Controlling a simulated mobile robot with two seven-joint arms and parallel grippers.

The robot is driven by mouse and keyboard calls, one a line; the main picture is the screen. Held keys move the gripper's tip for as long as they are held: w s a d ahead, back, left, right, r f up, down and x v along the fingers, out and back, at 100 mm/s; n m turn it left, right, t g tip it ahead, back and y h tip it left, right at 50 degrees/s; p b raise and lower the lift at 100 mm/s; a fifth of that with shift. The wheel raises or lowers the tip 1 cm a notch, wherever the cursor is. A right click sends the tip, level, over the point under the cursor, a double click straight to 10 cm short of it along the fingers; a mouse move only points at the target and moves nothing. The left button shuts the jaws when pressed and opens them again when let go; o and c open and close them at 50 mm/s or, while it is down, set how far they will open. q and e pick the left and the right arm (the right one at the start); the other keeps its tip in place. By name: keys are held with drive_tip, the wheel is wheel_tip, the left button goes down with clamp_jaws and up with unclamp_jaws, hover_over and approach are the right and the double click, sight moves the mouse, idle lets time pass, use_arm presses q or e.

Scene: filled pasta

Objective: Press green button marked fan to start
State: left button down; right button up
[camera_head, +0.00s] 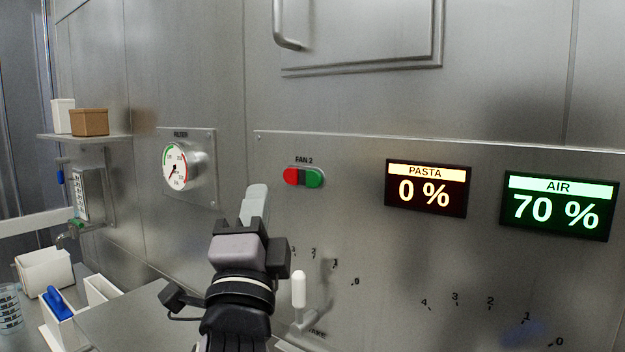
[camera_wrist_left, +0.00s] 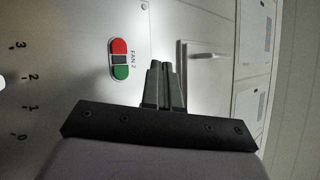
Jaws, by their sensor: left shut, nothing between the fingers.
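The green button (camera_head: 315,178) is the right half of a small red and green switch under the label FAN 2 on the steel panel. The red button (camera_head: 291,176) is its left half. In the left wrist view the green button (camera_wrist_left: 121,73) lies below the red button (camera_wrist_left: 119,46). My left gripper (camera_head: 257,190) is shut and empty. In the head view its fingertips appear left of and below the switch; in the wrist view the fingers (camera_wrist_left: 164,68) are beside it, not over it. I see no contact with the button. My right gripper is not in view.
A filter gauge (camera_head: 175,167) is on the wall to the left. A PASTA display (camera_head: 426,188) and an AIR display (camera_head: 558,206) are to the right. A white-knobbed lever (camera_head: 299,289) stands below the switch, near my left gripper. A handle (camera_head: 287,28) projects from the panel above.

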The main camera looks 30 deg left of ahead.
sight(314, 179)
use_arm(q)
drive_tip(key=shift+r, duration=0.1)
drive_tip(key=w+b, duration=0.2)
drive_tip(key=w, duration=0.6)
drive_tip(key=shift+w+d, duration=0.35)
drive_tip(key=shift+w, duration=0.05)
drive_tip(key=shift+w, duration=0.1)
idle(1.9)
drive_tip(key=shift+w, duration=0.3)
drive_tip(key=shift+w, duration=0.4)
idle(0.7)
drive_tip(key=shift+s, duration=0.8)
